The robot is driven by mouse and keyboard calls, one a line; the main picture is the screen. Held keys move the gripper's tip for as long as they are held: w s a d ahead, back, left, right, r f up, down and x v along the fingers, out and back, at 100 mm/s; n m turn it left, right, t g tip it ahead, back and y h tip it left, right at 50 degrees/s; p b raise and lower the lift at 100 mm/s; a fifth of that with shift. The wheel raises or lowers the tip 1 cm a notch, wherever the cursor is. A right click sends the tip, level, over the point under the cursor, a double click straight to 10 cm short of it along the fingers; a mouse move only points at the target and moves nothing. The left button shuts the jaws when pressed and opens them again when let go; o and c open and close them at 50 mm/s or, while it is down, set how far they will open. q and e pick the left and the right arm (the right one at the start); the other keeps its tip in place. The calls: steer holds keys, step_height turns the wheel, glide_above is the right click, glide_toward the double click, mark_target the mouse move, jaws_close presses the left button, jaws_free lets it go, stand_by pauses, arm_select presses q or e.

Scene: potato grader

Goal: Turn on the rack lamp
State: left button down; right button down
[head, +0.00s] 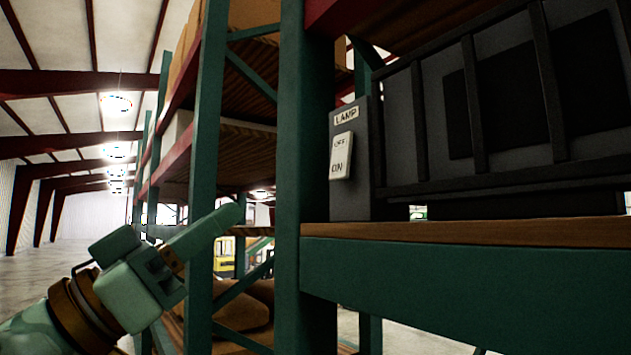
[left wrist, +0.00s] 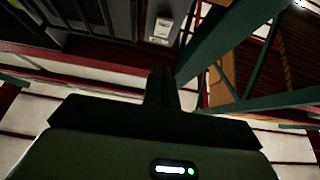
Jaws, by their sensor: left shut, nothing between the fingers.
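The lamp switch (head: 341,155) is a pale rocker plate marked OFF at the top and ON at the bottom, under a LAMP label (head: 346,116). It sits on a grey box (head: 350,195) on the rack shelf. The switch also shows near the top in the left wrist view (left wrist: 162,30). My left gripper (head: 238,212) is shut and empty, left of the green upright and lower than the switch, apart from it. Its closed fingers also show in the left wrist view (left wrist: 161,88), pointing toward the switch. My right gripper is not in view.
A green rack upright (head: 301,180) stands between my left gripper and the switch in the head view. A green beam with a wooden shelf edge (head: 460,232) runs to the right. A dark barred unit (head: 500,100) stands right of the switch box. Open floor lies at the left.

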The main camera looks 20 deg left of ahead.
mark_target(337, 166)
arm_select(q)
steer(key=x, duration=0.4)
steer(key=f+p+x, duration=0.1)
steer(key=x, duration=0.3)
steer(key=w+f+p+x, duration=0.1)
steer(key=x, duration=0.3)
steer(key=shift+w+d+r, duration=0.15)
steer(key=shift+w+d, duration=0.1)
steer(key=shift+d, duration=0.2)
steer(key=shift+w+d, duration=0.25)
steer(key=shift+w, duration=0.05)
